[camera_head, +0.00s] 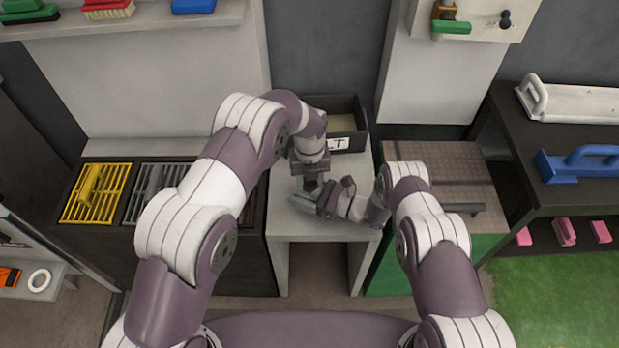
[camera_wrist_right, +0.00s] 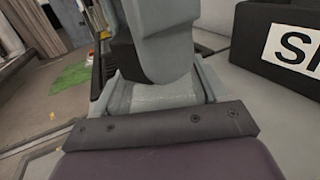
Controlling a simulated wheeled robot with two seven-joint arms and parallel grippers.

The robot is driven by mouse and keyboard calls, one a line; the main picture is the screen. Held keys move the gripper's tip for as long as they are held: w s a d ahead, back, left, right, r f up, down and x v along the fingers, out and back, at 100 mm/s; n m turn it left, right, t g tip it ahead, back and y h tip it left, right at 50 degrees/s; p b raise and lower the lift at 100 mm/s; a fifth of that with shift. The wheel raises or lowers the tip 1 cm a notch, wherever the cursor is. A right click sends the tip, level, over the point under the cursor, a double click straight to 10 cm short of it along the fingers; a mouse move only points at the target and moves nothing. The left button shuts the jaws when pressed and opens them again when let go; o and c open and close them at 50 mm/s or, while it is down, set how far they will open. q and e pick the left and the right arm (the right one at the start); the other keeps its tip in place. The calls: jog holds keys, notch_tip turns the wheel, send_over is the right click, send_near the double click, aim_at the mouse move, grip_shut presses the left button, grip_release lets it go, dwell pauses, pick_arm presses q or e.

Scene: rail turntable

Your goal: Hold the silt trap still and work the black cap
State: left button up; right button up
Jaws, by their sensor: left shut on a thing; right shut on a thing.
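The silt trap (camera_head: 297,200) is a small grey body on the pale narrow table, mostly covered by my grippers. My right gripper (camera_head: 309,202) reaches in low from the right, lies nearly level and is shut on it. My left gripper (camera_head: 311,184) points straight down from above and is shut at the top of the trap, where the black cap is; its jaws hide the cap, and I cannot tell how far it is turned. In the right wrist view, grey shapes (camera_wrist_right: 160,40) fill the middle, and I cannot clearly separate fingers from trap.
A black open box (camera_head: 362,140) with a white label stands behind; its label shows in the right wrist view (camera_wrist_right: 292,47). Yellow (camera_head: 97,192) and grey grates (camera_head: 150,190) lie left. A brown-topped cabinet (camera_head: 450,175) stands right. The table's front is clear.

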pick_arm(q)
jog(key=o, duration=1.2)
pick_arm(e)
jog(key=shift+f, duration=0.1)
pick_arm(q)
jog(key=shift+o, duration=0.3)
jog(key=shift+r, duration=0.1)
jog(key=shift+r, duration=1.95)
jog(key=n, duration=0.5)
jog(key=shift+n, duration=0.3)
jog(key=n, duration=1.8)
